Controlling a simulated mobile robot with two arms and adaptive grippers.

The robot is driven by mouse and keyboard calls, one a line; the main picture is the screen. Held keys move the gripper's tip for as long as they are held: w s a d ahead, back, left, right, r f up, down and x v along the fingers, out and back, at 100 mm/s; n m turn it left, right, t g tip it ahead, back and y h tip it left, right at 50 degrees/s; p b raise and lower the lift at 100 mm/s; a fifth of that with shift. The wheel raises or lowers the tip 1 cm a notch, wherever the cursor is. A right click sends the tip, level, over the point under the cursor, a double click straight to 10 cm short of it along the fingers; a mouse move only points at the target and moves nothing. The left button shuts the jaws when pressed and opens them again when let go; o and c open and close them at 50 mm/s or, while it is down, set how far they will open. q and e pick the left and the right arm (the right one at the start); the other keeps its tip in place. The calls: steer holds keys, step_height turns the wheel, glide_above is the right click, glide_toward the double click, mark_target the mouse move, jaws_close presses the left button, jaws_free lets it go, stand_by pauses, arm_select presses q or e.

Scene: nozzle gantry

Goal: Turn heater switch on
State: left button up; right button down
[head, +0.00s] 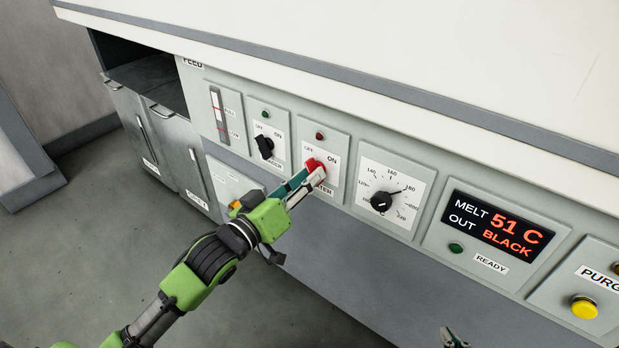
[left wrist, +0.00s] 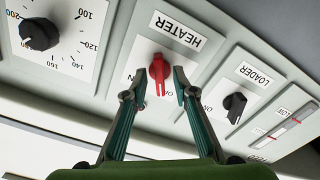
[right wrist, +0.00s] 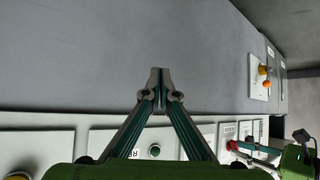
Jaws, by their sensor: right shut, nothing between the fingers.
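The red heater switch (head: 314,165) sits on its white plate on the sloped panel. It also shows in the left wrist view (left wrist: 158,68), its handle close to upright in that picture, with the ON and OFF words partly hidden. The lamp (head: 320,136) above it is dark red. My left gripper (head: 308,180) is at the switch; its open fingers straddle the red handle, with a gap on both sides in the left wrist view. My right gripper (right wrist: 161,80) is shut and empty, low before the panel, its tip (head: 453,339) at the head view's bottom edge.
The black loader switch (head: 265,147) sits left of the heater switch, and a temperature dial (head: 381,201) sits right of it. A display (head: 495,231) reads MELT 51 C, OUT BLACK. A yellow purge button (head: 584,307) is further right. Open floor lies at lower left.

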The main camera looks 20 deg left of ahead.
arm_select(q)
steer(key=shift+w+d, duration=0.25)
steer(key=shift+w, duration=0.3)
arm_select(e)
steer(key=shift+w+a+r+t, duration=0.2)
steer(key=shift+w+r+t, duration=0.1)
steer(key=shift+w+r, duration=0.15)
arm_select(q)
jaws_close()
arm_select(e)
steer(key=shift+s, duration=0.1)
